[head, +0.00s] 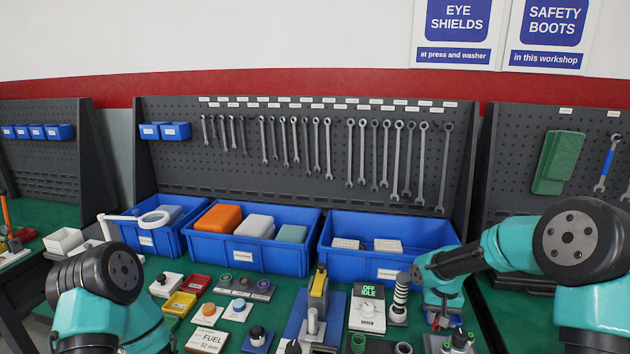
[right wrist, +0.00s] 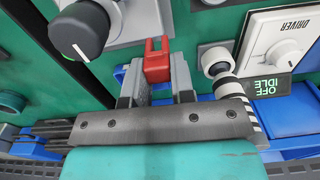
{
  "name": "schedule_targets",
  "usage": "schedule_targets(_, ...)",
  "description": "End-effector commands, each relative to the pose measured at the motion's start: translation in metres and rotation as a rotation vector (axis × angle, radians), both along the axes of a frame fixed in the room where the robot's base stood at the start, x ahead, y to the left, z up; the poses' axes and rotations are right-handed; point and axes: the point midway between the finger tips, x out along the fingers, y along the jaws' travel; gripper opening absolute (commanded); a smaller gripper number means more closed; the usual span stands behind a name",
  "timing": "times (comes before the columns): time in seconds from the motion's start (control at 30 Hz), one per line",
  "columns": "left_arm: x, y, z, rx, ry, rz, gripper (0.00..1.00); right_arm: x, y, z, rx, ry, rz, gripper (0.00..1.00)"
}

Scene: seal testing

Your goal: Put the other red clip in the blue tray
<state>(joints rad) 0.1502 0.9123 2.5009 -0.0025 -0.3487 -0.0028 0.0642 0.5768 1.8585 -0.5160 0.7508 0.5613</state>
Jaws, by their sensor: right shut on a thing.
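My right gripper (head: 440,316) points down over the right part of the bench, in front of the right blue bin (head: 350,264). In the right wrist view, its two grey fingers (right wrist: 157,72) are shut on a red clip (right wrist: 157,60). The clip also shows small and partly hidden in the head view (head: 440,323). Several blue bins stand at the back; I cannot tell which one is the blue tray. The middle bin (head: 255,259) holds orange, white and green boxes. The left bin (head: 150,239) is partly covered by a white ring. My left gripper is out of view.
A black-and-white coil post (head: 400,298) and an OFF/IDLE driver box (head: 367,310) stand left of the right gripper. A yellow-handled toggle clamp (head: 318,288), a red tray (head: 197,284) and a yellow tray (head: 180,305) crowd the bench. Wrenches hang behind.

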Motion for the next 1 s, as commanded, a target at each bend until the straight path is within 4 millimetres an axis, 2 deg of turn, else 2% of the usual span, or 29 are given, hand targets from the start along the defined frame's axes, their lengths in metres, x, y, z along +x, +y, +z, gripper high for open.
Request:
schedule_targets(0.03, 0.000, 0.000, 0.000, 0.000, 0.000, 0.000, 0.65, 0.001, 0.017, 0.004, 0.001, -0.001, 0.001, 0.00)
schedule_targets(0.2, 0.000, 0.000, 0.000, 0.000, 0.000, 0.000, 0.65, 0.001, 0.075, 0.016, 0.001, 0.000, -0.023, 0.00)
schedule_targets(0.3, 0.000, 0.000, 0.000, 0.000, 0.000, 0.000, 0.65, -0.001, 0.104, 0.023, -0.001, 0.000, -0.037, 0.00)
schedule_targets(0.4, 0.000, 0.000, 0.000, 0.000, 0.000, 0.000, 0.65, -0.004, 0.125, 0.027, -0.002, 0.001, -0.051, 0.00)
schedule_targets(0.57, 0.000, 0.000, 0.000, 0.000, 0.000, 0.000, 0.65, -0.006, 0.139, 0.030, -0.003, 0.001, -0.062, 0.00)
schedule_targets(1.0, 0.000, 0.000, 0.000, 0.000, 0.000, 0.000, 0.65, -0.006, 0.139, 0.030, -0.003, 0.001, -0.063, 0.00)
